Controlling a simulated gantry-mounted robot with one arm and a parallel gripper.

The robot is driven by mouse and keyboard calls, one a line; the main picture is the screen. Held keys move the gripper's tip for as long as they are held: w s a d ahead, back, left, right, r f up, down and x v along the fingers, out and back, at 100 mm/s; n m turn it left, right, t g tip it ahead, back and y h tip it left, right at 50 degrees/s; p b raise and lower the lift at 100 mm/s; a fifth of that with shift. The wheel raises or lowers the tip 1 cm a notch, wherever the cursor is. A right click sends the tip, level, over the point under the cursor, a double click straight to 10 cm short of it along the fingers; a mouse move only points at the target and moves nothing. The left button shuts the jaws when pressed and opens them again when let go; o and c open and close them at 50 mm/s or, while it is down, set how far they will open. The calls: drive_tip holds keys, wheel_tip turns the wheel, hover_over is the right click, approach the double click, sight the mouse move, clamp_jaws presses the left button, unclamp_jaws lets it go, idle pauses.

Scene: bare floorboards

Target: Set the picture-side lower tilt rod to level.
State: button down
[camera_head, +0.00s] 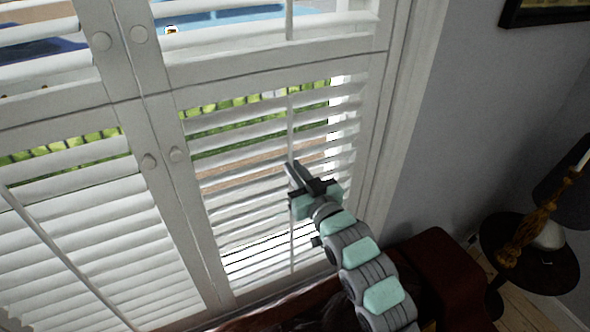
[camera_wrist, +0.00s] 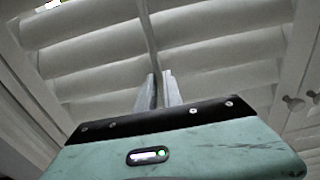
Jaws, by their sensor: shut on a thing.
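The picture-side lower tilt rod (camera_head: 291,125) is a thin white vertical rod on the lower right shutter panel (camera_head: 349,180). Its slats (camera_head: 235,168) are tilted, and greenery and brown ground show through gaps between the upper ones. My gripper (camera_head: 292,168) is at the rod about mid-height, with its fingers shut on it. In the wrist view the two grey fingertips (camera_wrist: 159,76) stand close together, one on each side of the rod (camera_wrist: 148,35). The stretch of rod between the fingers is hidden.
The lower left panel has its own tilt rod (camera_head: 60,252). Round knobs (camera_head: 176,154) sit on the stiles between the panels. A dark red seat (camera_head: 440,278) stands below right, near a small dark round table (camera_head: 530,262). A framed picture (camera_head: 545,12) hangs on the right wall.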

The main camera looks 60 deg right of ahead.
wheel_tip(320, 180, down, 3)
drive_tip(key=shift+r+b, duration=0.1)
drive_tip(key=shift+b, duration=0.35)
drive_tip(key=c, duration=1.5)
unclamp_jaws()
drive_tip(key=shift+s, duration=0.1)
drive_tip(key=shift+b+v, duration=0.7)
drive_tip(key=shift+v, duration=4.65)
drive_tip(key=shift+r, duration=0.1)
